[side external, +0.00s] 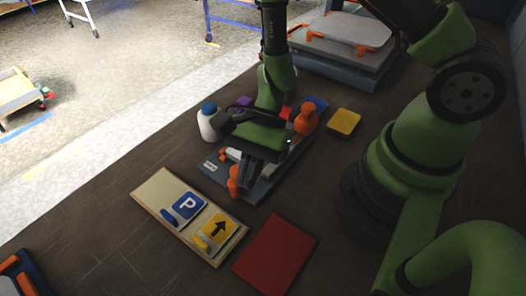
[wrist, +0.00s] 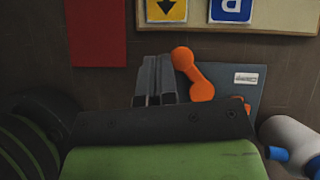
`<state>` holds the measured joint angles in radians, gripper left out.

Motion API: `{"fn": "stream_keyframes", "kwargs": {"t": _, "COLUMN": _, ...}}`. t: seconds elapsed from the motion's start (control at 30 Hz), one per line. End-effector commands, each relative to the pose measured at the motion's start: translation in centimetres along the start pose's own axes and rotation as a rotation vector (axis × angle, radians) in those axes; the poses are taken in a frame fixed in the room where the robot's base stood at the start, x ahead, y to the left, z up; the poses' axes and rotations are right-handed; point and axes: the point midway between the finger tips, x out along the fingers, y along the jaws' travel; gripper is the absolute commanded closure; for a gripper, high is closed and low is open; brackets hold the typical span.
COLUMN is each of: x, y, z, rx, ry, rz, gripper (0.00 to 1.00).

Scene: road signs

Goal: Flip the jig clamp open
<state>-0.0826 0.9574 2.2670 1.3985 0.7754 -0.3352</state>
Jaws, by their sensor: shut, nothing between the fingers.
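The jig is a grey plate (side external: 264,187) on the dark table, and it also shows in the wrist view (wrist: 245,97) with a white label. Its orange clamp lever (side external: 234,181) is at the jig's edge nearest the sign board and also shows in the wrist view (wrist: 194,76), rounded at its far end. My gripper (wrist: 156,78) is shut and empty, its fingers just left of the lever in the wrist view. Whether they touch it I cannot tell. In the side view my gripper's dark body hides much of the jig.
A wooden board (side external: 156,202) with a blue P sign (side external: 188,206) and a yellow arrow sign (side external: 217,231) lies near the jig. A red panel (side external: 275,252) is beside it.

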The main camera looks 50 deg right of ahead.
Motion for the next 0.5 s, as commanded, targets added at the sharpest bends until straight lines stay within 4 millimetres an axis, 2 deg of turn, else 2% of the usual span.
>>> {"fn": "stream_keyframes", "kwargs": {"t": 0.5, "x": 0.57, "y": -0.65, "z": 0.72, "rx": -0.001, "ry": 0.0, "rz": 0.0, "gripper": 1.0}}
